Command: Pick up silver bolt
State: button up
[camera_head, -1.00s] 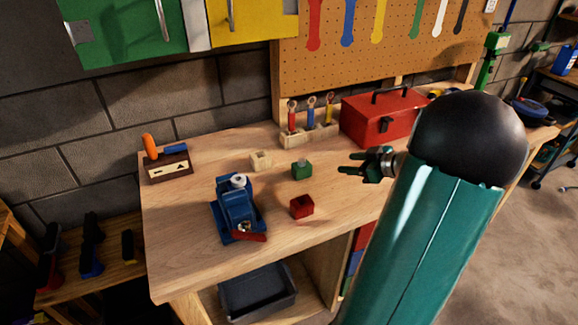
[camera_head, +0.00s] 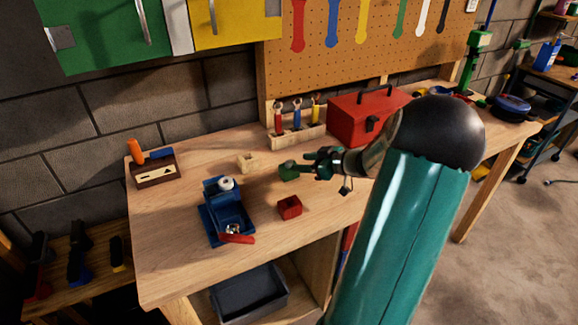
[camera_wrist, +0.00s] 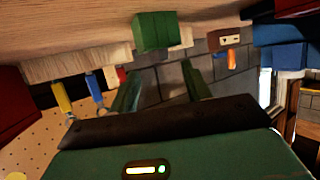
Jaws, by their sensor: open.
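I cannot make out a silver bolt for certain. A small shiny piece (camera_head: 232,229) shows at the front of the blue vise (camera_head: 226,212), too small to identify. My gripper (camera_head: 312,163) is open and empty above the bench, just right of the green block (camera_head: 288,173), covering part of it. In the wrist view, which is upside down, the green block (camera_wrist: 155,32) shows beyond my open fingers (camera_wrist: 160,85), apart from them. A red block (camera_head: 289,207) and a pale wooden block (camera_head: 248,163) sit nearby on the bench.
A red toolbox (camera_head: 362,117) and a wooden rack (camera_head: 298,135) of colored-handled tools stand behind my gripper. A wooden holder (camera_head: 155,170) is at the back left. The bench top (camera_head: 165,235) is clear left of the vise. A grey bin (camera_head: 250,295) sits below.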

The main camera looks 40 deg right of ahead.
aim_at(291, 162)
jog(key=x, duration=0.4)
grip_shut()
